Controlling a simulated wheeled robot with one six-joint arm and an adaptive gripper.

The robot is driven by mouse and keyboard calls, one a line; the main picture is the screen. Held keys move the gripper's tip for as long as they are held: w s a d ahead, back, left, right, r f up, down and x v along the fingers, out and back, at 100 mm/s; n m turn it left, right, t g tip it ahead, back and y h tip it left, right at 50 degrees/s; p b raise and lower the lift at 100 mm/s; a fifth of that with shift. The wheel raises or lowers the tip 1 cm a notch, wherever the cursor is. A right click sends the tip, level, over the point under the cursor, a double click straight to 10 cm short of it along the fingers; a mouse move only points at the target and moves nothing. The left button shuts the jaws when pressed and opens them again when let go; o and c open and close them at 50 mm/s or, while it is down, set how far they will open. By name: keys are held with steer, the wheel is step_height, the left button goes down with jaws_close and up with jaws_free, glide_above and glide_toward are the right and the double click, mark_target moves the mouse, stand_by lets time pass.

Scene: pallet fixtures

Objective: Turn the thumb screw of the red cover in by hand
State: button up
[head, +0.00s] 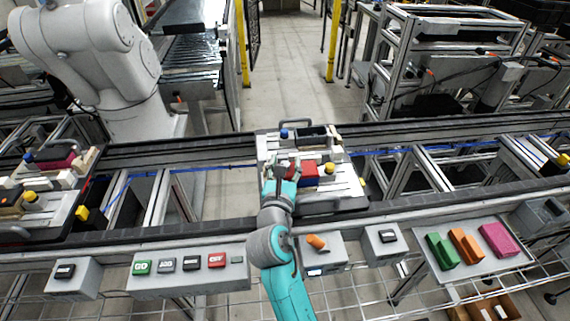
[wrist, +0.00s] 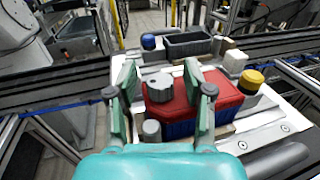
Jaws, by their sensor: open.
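The red cover (wrist: 215,92) lies on a blue box (wrist: 178,129) on the pallet; in the head view the red cover (head: 309,174) shows just right of my gripper (head: 281,174). A grey ridged thumb screw (wrist: 158,86) stands upright at the cover's left part. In the wrist view my gripper (wrist: 160,78) is open, with one green finger on each side of the thumb screw. I see a gap on both sides, and nothing is held. Whether the screw is seated is not clear. My fingers hide parts of the cover.
A smaller grey knob (wrist: 152,130) stands nearer my palm. A yellow knob (wrist: 252,79), a white block (wrist: 235,62), a dark tray (wrist: 188,44) and a blue knob (wrist: 148,42) surround the cover on the pallet (head: 345,189). A button panel (head: 190,268) stands in front of the conveyor.

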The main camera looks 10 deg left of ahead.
steer(key=shift+c, duration=0.2)
jaws_close()
steer(key=shift+m+h, duration=0.3)
steer(key=shift+h, duration=0.4)
steer(key=m+h, duration=0.2)
steer(key=shift+a+h, duration=0.15)
steer(key=shift+h, duration=0.25)
steer(key=m+g+h, duration=0.1)
steer(key=m+h, duration=0.1)
steer(key=h, duration=0.1)
steer(key=m+g+h, duration=0.2)
steer(key=h, duration=0.1)
steer(key=shift+m+h, duration=0.3)
steer(key=m+g+h, duration=0.4)
steer(key=g, duration=0.1)
steer(key=shift+w+r+h, duration=0.1)
steer(key=shift+h, duration=0.2)
steer(key=shift+m+g+h, duration=0.8)
steer(key=shift+m+g, duration=0.5)
steer(key=shift+g, duration=0.6)
